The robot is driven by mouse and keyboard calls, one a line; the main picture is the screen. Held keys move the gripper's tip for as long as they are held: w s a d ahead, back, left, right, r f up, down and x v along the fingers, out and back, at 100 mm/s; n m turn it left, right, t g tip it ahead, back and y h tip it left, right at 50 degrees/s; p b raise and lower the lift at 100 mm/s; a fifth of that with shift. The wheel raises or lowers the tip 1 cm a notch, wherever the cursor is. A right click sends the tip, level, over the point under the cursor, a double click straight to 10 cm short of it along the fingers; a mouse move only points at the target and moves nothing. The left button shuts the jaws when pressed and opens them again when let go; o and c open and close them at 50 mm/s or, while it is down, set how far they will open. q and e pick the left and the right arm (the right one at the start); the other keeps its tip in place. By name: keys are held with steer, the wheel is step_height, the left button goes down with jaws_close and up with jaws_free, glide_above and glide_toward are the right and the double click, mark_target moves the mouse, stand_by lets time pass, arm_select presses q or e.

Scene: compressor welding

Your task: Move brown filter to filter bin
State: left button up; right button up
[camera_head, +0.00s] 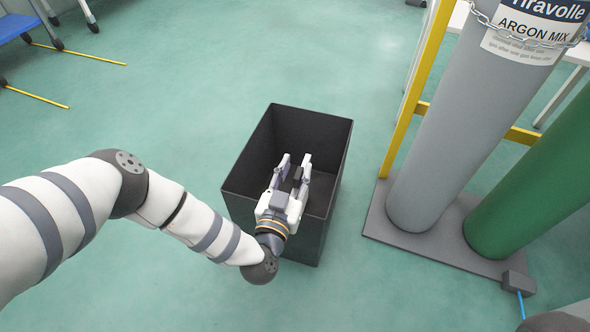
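A black open-topped bin (239,188) stands on the floor in the middle of the view. My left gripper (294,161) is over the bin's opening, reaching in from the near side. Its two pale fingers are spread apart with a gap between the tips, and I see nothing held between them. No brown filter shows in this view. The near part of the bin's inside is hidden by the gripper, so I cannot tell whether the filter lies there. My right gripper is not in view.
A grey gas cylinder (460,130) marked ARGON MIX and a green cylinder (535,195) stand on a dark base plate (378,220) right of the bin, by a yellow frame (408,100). A blue cart (14,26) is at the far left. The green floor (190,90) behind the bin is clear.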

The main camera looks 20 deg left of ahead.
arm_select(q)
steer(key=shift+r, duration=0.2)
steer(key=shift+r+p, duration=0.45)
steer(key=shift+r, duration=0.25)
steer(key=s+p, duration=0.3)
steer(key=s, duration=0.9)
steer(key=shift+d+f+p, duration=0.15)
steer(key=shift+d+p, duration=0.15)
steer(key=shift+d, duration=0.1)
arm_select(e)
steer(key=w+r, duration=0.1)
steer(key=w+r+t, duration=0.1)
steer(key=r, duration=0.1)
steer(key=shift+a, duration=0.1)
